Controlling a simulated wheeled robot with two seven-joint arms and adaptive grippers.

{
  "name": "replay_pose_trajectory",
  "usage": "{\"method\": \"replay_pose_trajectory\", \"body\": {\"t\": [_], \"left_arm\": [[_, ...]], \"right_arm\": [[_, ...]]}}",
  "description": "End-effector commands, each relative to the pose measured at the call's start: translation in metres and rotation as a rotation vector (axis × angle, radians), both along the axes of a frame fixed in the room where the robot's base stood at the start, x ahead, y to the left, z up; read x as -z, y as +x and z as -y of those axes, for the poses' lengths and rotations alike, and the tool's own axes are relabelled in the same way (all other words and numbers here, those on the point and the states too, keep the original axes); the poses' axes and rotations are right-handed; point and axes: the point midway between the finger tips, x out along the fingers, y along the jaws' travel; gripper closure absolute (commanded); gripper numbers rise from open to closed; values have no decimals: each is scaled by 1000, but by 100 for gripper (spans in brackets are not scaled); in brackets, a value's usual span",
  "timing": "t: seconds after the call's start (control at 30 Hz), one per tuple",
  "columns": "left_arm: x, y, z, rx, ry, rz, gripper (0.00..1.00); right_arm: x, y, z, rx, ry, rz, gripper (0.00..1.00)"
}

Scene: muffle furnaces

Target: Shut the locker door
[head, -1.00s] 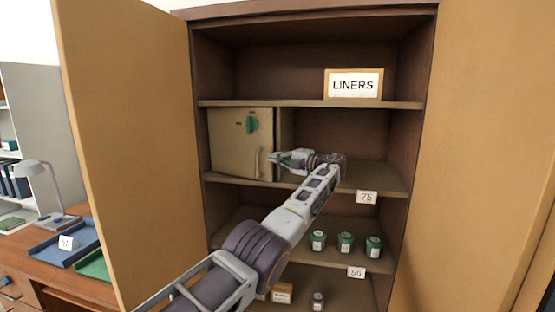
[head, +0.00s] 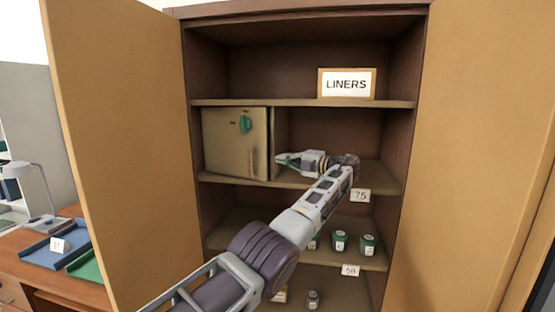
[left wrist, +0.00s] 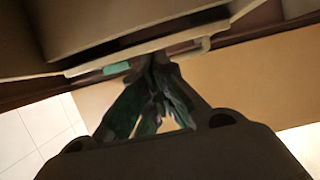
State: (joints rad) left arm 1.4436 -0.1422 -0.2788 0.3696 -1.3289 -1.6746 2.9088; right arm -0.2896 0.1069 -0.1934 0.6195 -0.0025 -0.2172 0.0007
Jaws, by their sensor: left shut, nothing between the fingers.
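The locker is a small tan box on the middle shelf of the cabinet. My left gripper (head: 280,159) is shut and empty, just right of the door's lower right edge. In the left wrist view, the gripper's fingers (left wrist: 158,66) point at the pale door edge, beside a green piece (left wrist: 116,68). Contact is unclear. My right gripper is out of view.
The cabinet's left door (head: 115,150) and right door (head: 465,150) stand open around my arm. A LINERS sign (head: 346,84) stands on the shelf above. Green-lidded jars (head: 340,241) stand below. A desk with a blue tray (head: 48,252) is at left.

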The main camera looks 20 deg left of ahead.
Motion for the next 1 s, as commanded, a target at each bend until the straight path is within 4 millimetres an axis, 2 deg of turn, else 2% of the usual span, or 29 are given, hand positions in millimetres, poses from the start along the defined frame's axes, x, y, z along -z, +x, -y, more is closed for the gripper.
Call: {"method": "replay_pose_trajectory", "body": {"t": [0.2,0.67,0.87,1.0], "left_arm": [[-1,-2,13,-1,1,1,100],[4,-2,13,1,-4,-10,100],[30,1,10,19,-36,-86,100],[62,3,8,46,-75,-181,100]], "right_arm": [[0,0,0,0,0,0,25],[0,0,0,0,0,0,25],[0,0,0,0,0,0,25],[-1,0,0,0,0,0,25]]}}
